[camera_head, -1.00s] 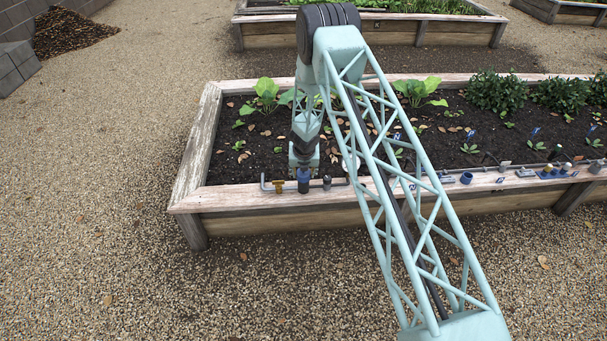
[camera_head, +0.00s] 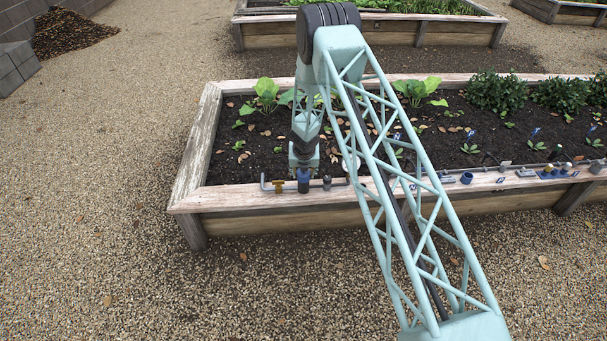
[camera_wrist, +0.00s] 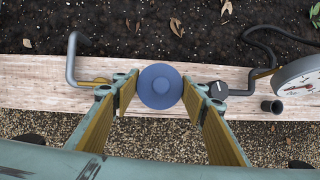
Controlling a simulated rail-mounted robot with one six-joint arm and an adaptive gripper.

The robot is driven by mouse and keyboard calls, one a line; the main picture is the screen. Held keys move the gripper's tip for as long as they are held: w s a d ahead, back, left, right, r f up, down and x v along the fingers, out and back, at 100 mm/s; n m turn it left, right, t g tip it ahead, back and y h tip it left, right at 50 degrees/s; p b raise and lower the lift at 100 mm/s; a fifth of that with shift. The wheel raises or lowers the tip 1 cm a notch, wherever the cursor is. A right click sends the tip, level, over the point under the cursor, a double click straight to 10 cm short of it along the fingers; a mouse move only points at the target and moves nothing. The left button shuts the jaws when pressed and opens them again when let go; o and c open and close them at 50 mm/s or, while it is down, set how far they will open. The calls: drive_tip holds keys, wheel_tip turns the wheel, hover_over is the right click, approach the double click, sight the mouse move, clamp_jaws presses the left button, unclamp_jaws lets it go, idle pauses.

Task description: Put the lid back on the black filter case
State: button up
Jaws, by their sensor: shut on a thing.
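My gripper (camera_wrist: 160,92) is shut on a round blue lid (camera_wrist: 159,86), which sits between its fingertips in the wrist view. In the head view, my gripper (camera_head: 303,165) points down over the front plank of the bed, with the blue lid (camera_head: 303,174) below it. The dark filter case (camera_head: 303,187) stands upright on the plank directly under the lid. In the wrist view the lid hides the case. I cannot tell whether the lid is seated on the case or just above it.
A bent grey pipe with a brass fitting (camera_head: 279,186) is left of the case. A black-knobbed valve (camera_wrist: 218,89), a small dark cup (camera_wrist: 272,106) and a round gauge (camera_wrist: 301,80) are to the right. Soil and seedlings lie behind; gravel lies in front.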

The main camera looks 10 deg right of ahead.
idle(0.7)
drive_tip(key=o, duration=0.9)
drive_tip(key=o, duration=0.4)
drive_tip(key=shift+r, duration=0.1)
drive_tip(key=shift+r+p, duration=2.7)
drive_tip(key=shift+r, duration=0.7)
clamp_jaws()
drive_tip(key=shift+f+b, duration=1.05)
drive_tip(key=shift+b, duration=0.05)
